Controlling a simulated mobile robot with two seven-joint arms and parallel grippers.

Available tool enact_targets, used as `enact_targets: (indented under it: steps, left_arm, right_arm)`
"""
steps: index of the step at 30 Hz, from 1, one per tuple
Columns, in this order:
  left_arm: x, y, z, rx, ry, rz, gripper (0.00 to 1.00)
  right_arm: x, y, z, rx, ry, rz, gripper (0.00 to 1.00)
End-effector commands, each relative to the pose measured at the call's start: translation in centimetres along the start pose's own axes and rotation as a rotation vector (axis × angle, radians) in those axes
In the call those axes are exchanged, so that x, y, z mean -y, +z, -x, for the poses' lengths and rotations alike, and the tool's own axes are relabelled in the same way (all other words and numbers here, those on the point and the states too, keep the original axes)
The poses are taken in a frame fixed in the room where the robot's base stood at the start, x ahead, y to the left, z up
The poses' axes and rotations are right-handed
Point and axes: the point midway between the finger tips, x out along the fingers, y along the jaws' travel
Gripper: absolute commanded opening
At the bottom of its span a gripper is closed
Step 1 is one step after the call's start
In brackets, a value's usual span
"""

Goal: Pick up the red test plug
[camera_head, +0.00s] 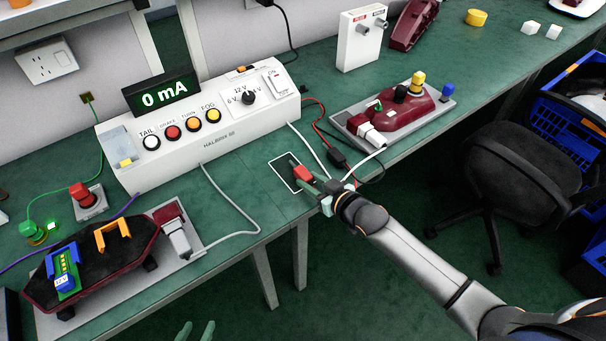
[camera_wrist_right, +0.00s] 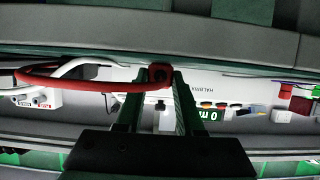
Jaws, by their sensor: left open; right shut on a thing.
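The red test plug (camera_head: 303,174) is between the fingers of my right gripper (camera_head: 309,179), which is shut on it over the white outlined rectangle (camera_head: 276,178) on the green bench. In the right wrist view the red plug (camera_wrist_right: 158,73) sits between the two green fingertips, with a red lead curving off to the left. I cannot tell how far it is above the bench. My left gripper (camera_head: 196,331) shows only its green fingertips at the bottom edge; they are apart and empty.
The white test box (camera_head: 215,137) with display "0 mA" (camera_head: 162,95) stands behind. A maroon lamp on a grey tray (camera_head: 440,104) lies to the right, and another lamp (camera_head: 100,262) to the left. White cables cross the bench nearby. A black chair (camera_head: 510,170) stands at right.

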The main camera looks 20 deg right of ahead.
Motion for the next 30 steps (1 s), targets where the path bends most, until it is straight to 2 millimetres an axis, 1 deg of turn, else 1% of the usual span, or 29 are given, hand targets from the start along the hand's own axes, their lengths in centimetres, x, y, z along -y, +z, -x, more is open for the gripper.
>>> enact_targets:
  steps: [8, 11, 14, 17, 20, 27, 28, 30]
  left_arm:
    - [0.0, -0.1, 0.0, 0.000, 0.000, -0.001, 0.50]
    - [0.1, -0.1, 0.1, 0.000, -0.001, -0.001, 0.50]
    - [0.1, -0.3, 0.3, -0.001, -0.001, -0.001, 0.50]
    - [0.1, -0.7, 0.6, -0.005, -0.003, -0.001, 0.50]
    - [0.2, -1.0, 0.9, -0.007, -0.006, -0.001, 0.50]
    - [0.2, -1.9, 1.7, -0.005, -0.007, -0.001, 0.50]
    - [0.2, -1.8, 1.7, -0.005, -0.007, -0.001, 0.50]
    - [0.2, -1.9, 1.8, -0.004, -0.007, -0.001, 0.50]
  right_arm:
    - [0.0, -0.1, 0.0, 0.000, 0.000, 0.000, 0.00]
    - [0.0, -0.5, 0.2, -0.001, 0.000, 0.000, 0.00]
    - [0.0, -1.3, 0.5, -0.002, 0.000, 0.001, 0.00]
    - [0.0, -2.9, 1.2, -0.004, -0.001, 0.001, 0.00]
    - [0.8, -4.0, 2.7, -0.002, -0.003, -0.003, 0.00]
    - [3.4, -7.4, 7.6, -0.003, -0.002, -0.002, 0.00]
    - [4.0, -7.1, 8.3, 0.001, -0.004, -0.004, 0.00]
    - [4.9, -7.2, 9.8, 0.001, -0.002, -0.005, 0.00]
